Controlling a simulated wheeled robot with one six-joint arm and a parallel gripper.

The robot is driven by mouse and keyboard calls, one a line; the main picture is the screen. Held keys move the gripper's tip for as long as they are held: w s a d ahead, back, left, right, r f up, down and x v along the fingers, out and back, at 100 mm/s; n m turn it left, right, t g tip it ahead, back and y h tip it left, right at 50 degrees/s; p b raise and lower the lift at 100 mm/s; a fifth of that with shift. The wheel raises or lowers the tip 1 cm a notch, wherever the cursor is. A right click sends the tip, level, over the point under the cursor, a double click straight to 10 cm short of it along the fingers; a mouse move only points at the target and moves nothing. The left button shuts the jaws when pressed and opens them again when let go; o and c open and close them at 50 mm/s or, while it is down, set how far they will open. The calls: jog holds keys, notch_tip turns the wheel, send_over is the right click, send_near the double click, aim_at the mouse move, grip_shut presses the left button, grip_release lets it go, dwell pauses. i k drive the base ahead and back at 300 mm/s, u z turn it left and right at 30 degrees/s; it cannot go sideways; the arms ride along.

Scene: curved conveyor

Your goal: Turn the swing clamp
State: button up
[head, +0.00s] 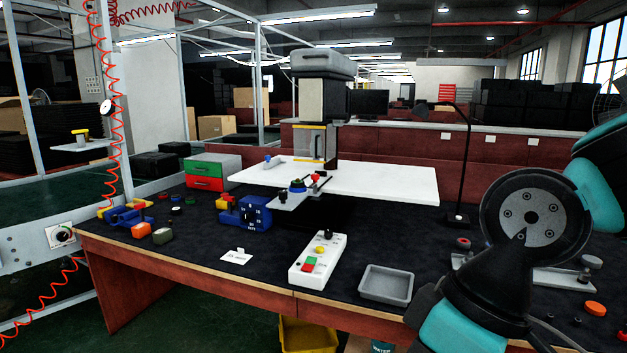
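A small clamp fixture (297,189) sits on a grey plate at the front edge of the white worktable of a bench machine. It has a blue round base, a dark arm reaching up to the right and a red knob; I take it for the swing clamp, though it is small and its exact angle is hard to tell. My gripper is not in view. Only my teal and dark arm links show, large at the right, well apart from the fixture, and they hide part of the bench there.
The bench machine (322,75) stands behind its white table (395,182). A white button box (318,262), a grey tray (386,285) and a blue dial box (243,213) lie in front. A thin black lamp post (466,165) rises at right.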

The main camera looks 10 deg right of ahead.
aim_at(315, 176)
jog(key=u, duration=0.05)
jog(key=i, duration=0.45)
jog(key=u, duration=0.45)
jog(key=i, duration=1.65)
jog(key=u, duration=0.15)
